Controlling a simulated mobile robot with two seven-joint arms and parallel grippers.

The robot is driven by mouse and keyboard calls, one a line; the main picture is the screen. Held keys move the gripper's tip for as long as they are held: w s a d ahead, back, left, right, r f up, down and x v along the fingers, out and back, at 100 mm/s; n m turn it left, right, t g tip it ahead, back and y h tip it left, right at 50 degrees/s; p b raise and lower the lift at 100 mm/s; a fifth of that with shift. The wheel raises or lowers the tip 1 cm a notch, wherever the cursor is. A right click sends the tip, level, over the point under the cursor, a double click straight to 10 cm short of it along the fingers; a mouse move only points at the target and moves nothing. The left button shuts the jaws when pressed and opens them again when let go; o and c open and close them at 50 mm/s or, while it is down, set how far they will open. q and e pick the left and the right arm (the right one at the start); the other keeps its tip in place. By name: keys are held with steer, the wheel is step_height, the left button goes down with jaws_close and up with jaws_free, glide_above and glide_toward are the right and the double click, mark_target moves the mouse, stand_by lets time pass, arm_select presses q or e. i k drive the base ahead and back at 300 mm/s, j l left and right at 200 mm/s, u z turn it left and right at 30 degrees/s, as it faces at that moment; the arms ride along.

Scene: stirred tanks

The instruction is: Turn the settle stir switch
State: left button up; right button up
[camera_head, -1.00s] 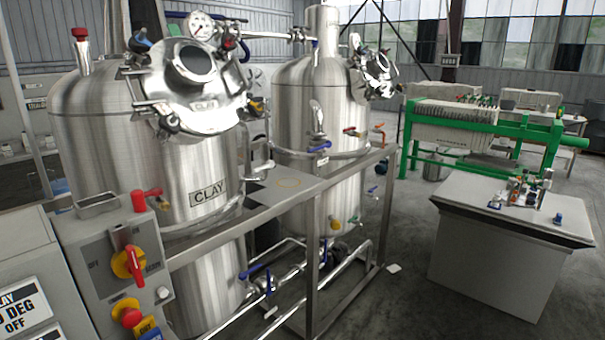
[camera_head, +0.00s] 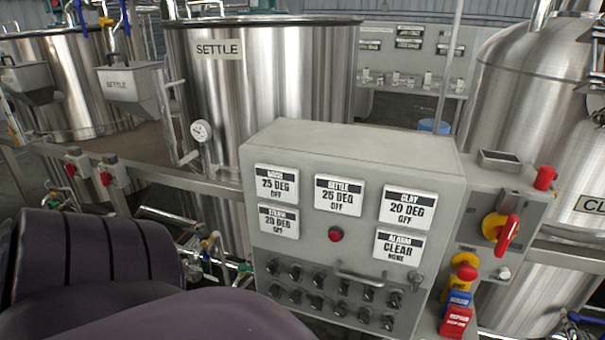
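A grey control cabinet (camera_head: 345,150) stands in the middle of the head view. Its front has several white display labels, and the SETTLE label (camera_head: 338,195) at top centre reads 25 DEG, OFF. Below the labels are rows of small black switches (camera_head: 315,303). Their markings are too small to read, so I cannot tell which one is the settle stir switch. The steel SETTLE tank (camera_head: 262,90) stands behind the cabinet. Dark purple-grey parts of my arm fill the lower left. Neither gripper is in view.
A handle (camera_head: 362,278) and a red lamp (camera_head: 336,234) stick out from the cabinet front. A steel rail (camera_head: 150,172) runs at left.

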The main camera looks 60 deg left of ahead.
mark_target(294, 274)
steer(key=u, duration=1.6)
